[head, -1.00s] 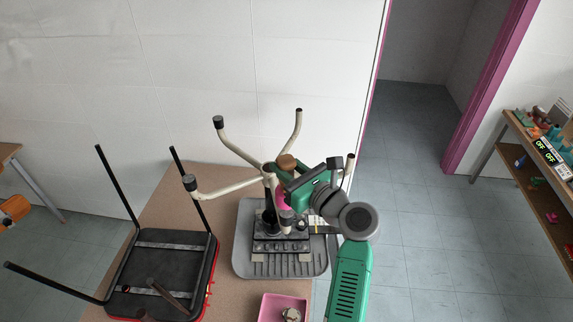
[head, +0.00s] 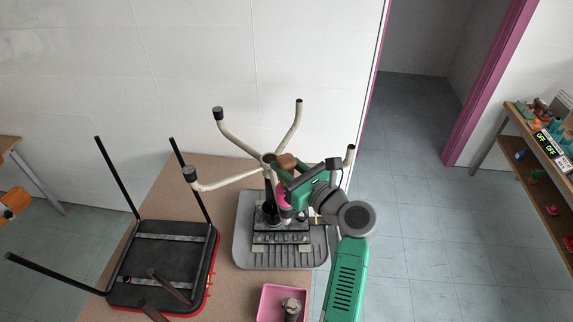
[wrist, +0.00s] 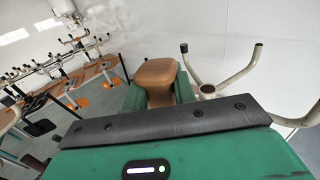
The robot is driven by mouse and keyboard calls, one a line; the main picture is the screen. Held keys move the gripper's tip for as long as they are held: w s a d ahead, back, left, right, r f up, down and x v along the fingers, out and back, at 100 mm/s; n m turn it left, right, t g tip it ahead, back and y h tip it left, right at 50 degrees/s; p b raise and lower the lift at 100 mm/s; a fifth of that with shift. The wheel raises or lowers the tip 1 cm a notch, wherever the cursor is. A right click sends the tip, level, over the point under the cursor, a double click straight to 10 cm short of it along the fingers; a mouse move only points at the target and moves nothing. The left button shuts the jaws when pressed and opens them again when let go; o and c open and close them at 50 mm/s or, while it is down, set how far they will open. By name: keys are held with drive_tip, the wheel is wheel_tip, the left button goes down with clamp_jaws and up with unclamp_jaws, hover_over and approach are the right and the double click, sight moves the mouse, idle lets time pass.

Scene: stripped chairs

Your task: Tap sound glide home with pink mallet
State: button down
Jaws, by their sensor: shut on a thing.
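My gripper (head: 289,176) is shut on the brown handle (head: 287,161) of the mallet, which also shows between the green fingers in the wrist view (wrist: 157,78). The pink mallet head (head: 283,199) shows just below, partly hidden by the gripper. An upturned chair base (head: 232,183) with pale splayed legs stands on a clamp fixture (head: 280,236). Two legs carry dark glides, at the upper left (head: 218,113) and left (head: 190,173). I cannot tell whether the mallet touches a leg.
A grey ribbed tray (head: 243,250) lies under the fixture. A pink bin (head: 268,301) with a small metallic part (head: 291,308) is in front. An upturned black chair (head: 165,262) lies at left on the brown bench (head: 190,165). A shelf (head: 510,125) stands far right.

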drive_tip(key=shift+r, duration=0.95)
drive_tip(key=shift+r, duration=2.5)
